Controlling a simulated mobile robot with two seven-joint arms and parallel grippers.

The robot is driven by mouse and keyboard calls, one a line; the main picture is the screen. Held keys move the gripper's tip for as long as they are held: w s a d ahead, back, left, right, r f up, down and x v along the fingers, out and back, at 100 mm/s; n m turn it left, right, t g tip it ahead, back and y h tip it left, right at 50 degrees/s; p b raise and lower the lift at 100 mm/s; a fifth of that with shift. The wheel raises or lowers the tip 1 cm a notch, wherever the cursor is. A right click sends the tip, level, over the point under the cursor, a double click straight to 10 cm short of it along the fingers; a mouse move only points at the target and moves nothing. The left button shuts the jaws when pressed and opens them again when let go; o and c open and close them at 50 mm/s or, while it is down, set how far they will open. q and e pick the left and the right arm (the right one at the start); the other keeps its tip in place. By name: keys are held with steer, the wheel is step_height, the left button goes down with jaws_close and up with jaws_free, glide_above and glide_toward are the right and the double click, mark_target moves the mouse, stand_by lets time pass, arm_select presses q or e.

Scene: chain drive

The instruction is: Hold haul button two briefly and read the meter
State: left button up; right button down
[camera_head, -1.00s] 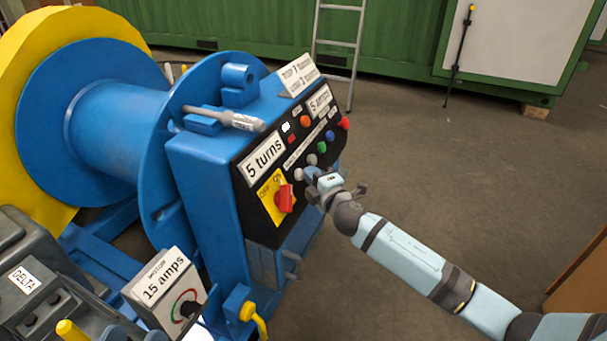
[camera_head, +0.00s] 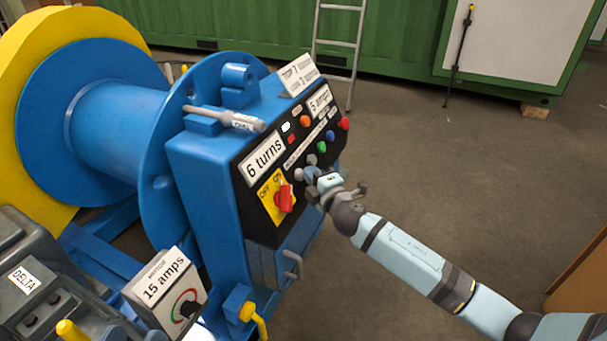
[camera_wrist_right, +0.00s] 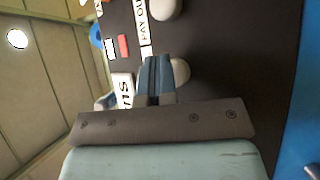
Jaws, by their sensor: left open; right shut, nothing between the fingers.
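The blue winch cabinet (camera_head: 200,190) has a black control panel with a display reading "6 turns" (camera_head: 265,158). Another display on the panel reads 5 amps (camera_head: 320,101). My right gripper (camera_head: 315,177) is shut and empty, with its tips at the grey buttons low on the panel. In the right wrist view, its fingers (camera_wrist_right: 156,75) lie beside or over a pale round button (camera_wrist_right: 180,72). Whether they press it I cannot tell. A second pale button (camera_wrist_right: 165,8) is clear of them. The button numbers are not readable. My left gripper is not in view.
A red rotary switch (camera_head: 284,199) on a yellow plate is left of my gripper. A motor meter box (camera_head: 165,285) reads 15 amps. The winch drum (camera_head: 120,115) stands at the left. The floor (camera_head: 420,150) right of the cabinet is clear.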

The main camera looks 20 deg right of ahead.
steer(key=shift+s+d, duration=0.1)
steer(key=shift+s+d+r+p, duration=0.4)
steer(key=shift+s+d+p, duration=0.05)
steer(key=shift+s+p, duration=0.05)
steer(key=shift+s+d+r+p, duration=0.6)
steer(key=shift+s+d, duration=0.15)
steer(key=shift+s, duration=0.1)
steer(key=shift+s+d+r+p, duration=0.55)
steer(key=shift+s+d, duration=0.2)
steer(key=shift+s, duration=0.1)
